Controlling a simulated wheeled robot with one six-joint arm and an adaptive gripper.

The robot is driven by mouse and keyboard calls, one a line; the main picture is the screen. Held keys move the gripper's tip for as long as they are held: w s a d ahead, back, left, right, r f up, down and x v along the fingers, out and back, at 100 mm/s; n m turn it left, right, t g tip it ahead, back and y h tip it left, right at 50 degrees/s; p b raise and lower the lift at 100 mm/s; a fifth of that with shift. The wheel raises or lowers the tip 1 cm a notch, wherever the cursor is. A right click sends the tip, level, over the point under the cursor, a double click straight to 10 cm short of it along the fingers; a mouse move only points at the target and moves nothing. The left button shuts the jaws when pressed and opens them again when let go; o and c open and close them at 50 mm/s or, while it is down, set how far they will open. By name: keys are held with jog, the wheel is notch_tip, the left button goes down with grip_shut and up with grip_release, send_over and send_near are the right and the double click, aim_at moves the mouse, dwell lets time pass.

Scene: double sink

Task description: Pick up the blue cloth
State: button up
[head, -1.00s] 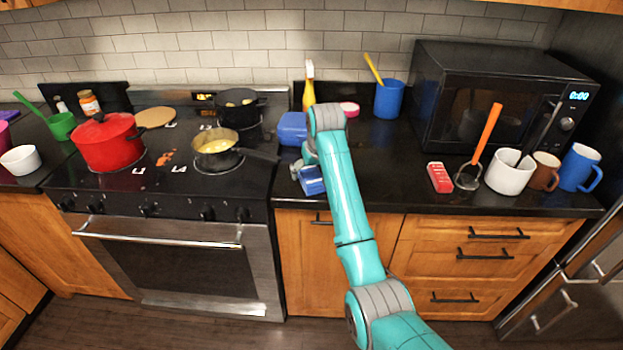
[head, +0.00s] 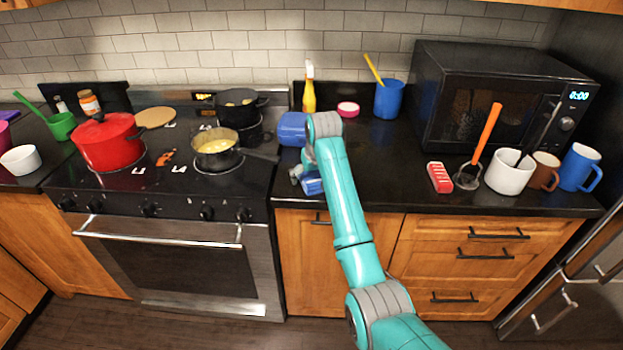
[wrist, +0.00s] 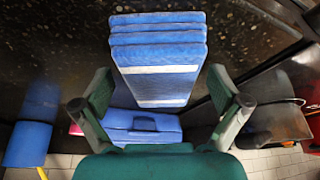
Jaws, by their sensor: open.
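The blue cloth (wrist: 158,52) is a folded stack with white stripes, seen in the wrist view lying on the dark counter. In the head view the cloth (head: 313,187) is by the counter's front edge, partly hidden by my gripper. My gripper (wrist: 160,74) is open, with one finger on each side of the cloth's near part in the wrist view. I cannot tell whether the fingers touch it. In the head view my gripper (head: 303,174) is low over the cloth, mostly behind my arm.
A blue case (head: 292,128) with a handle stands behind the cloth, close to my wrist. A yellow bottle (head: 309,95), pink dish (head: 348,109) and blue cup (head: 388,99) are farther back. A saucepan handle (head: 258,155) points toward my gripper from the left.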

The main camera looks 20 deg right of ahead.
aim_at(312, 174)
jog(key=c, duration=1.3)
notch_tip(312, 174, up, 10)
jog(key=shift+r, duration=0.25)
jog(key=shift+c, duration=0.2)
jog(key=o, duration=0.6)
jog(key=c, duration=0.4)
jog(key=shift+d, duration=0.1)
